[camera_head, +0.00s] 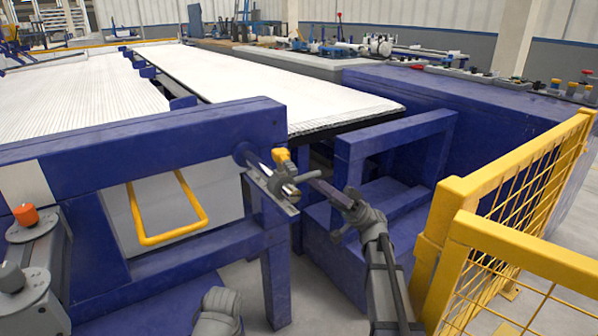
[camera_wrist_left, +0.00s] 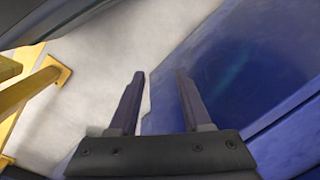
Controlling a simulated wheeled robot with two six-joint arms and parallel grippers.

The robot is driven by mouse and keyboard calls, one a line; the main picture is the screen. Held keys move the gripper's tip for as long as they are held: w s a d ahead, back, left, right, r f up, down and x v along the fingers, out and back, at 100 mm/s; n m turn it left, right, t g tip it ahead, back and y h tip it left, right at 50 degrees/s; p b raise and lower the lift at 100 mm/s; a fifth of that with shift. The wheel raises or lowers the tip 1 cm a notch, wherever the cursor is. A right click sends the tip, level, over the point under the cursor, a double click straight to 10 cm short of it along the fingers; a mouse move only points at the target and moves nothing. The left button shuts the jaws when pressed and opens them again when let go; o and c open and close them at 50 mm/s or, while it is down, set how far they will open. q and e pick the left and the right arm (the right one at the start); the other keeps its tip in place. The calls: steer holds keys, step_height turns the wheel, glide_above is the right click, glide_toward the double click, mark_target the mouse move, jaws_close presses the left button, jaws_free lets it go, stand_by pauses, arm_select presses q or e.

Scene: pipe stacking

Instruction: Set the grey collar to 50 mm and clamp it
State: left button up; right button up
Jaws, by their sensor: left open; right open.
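The grey collar (camera_head: 284,179) sits on a rod (camera_head: 256,163) that sticks out from the end of the blue beam. A yellow clamp lever (camera_head: 280,155) stands up on top of the collar. A flat grey strip (camera_head: 270,192) runs below the rod; any marks on it are too small to read. My right gripper (camera_head: 312,180) is open, with its fingers pointing left at the collar's right side; I cannot tell whether they touch it. My left gripper (camera_wrist_left: 160,74) is open and empty in the left wrist view, above floor and a blue surface.
A yellow mesh fence (camera_head: 515,190) stands at the right. A blue frame (camera_head: 395,150) is behind my right arm. A yellow handle (camera_head: 150,240) hangs below the beam. A panel with an orange knob (camera_head: 26,215) is at the left.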

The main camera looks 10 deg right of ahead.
mark_target(298, 178)
steer(key=p+x, duration=0.4)
steer(key=x, duration=0.3)
steer(key=shift+d+r+p, duration=0.1)
steer(key=shift+d+p, duration=0.05)
steer(key=shift+p, duration=0.2)
steer(key=shift+a+r, duration=0.15)
steer(key=shift+a, duration=0.2)
jaws_close()
stand_by(0.7)
